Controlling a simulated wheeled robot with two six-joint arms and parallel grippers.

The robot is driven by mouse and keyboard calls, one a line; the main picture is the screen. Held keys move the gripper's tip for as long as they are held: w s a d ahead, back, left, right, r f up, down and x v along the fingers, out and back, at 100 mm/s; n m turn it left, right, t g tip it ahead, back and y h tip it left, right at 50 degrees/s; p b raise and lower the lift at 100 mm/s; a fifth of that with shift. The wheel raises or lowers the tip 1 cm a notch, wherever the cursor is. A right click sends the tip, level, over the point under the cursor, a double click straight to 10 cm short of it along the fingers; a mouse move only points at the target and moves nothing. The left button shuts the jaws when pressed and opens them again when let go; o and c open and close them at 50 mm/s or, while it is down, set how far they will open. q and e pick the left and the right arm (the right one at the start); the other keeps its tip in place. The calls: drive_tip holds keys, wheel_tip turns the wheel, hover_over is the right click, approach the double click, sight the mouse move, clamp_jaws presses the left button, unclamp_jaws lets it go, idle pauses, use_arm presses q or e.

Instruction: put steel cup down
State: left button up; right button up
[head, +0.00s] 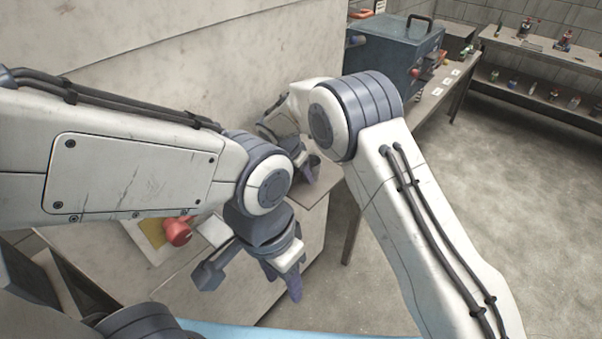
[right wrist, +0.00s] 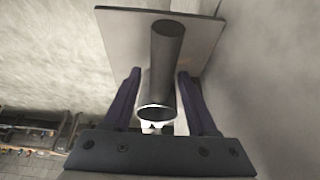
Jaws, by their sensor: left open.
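A dark grey metal tube-like cup (right wrist: 165,65), with a bright rim at its near end, shows in the right wrist view. It lies between the two purple fingers of my right gripper (right wrist: 160,75), with a flat grey plate (right wrist: 120,30) behind its far end. A narrow gap seems to show beside the left finger; whether the fingers press on the cup is unclear. In the head view my right gripper (head: 303,172) is low near the bench edge, partly hidden by its arm, and no cup shows there. My left gripper (head: 250,281) is open and empty over the bench front.
A red object (head: 177,232) and a white card (head: 214,231) lie on the bench left of my left gripper. A blue-grey box (head: 395,50) stands at the back. Shelves (head: 540,50) with small items are far right. Open floor (head: 490,190) lies to the right.

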drive_tip(key=shift+r, duration=0.2)
drive_tip(key=b+v, duration=0.1)
drive_tip(key=v, duration=1)
drive_tip(key=shift+a+b, duration=0.1)
drive_tip(key=shift+b, duration=0.25)
drive_tip(key=s+d+r+n+g+y, duration=0.1)
drive_tip(key=s+d+r+n, duration=0.15)
drive_tip(key=s, duration=0.55)
drive_tip(key=s+d+r+n+g+y, duration=0.1)
drive_tip(key=s+d+r+n, duration=0.1)
drive_tip(key=s+n, duration=0.35)
drive_tip(key=s+d+f+n, duration=0.1)
drive_tip(key=s+d+n, duration=0.2)
drive_tip(key=s, duration=0.7)
drive_tip(key=s+d+f+n+g+y, duration=0.1)
drive_tip(key=s+d+n, duration=0.2)
drive_tip(key=s, duration=0.8)
drive_tip(key=shift+d+f+n+g+y, duration=0.25)
drive_tip(key=shift+d+n+g+y, duration=0.05)
drive_tip(key=shift+d, duration=0.5)
drive_tip(key=shift+w, duration=0.1)
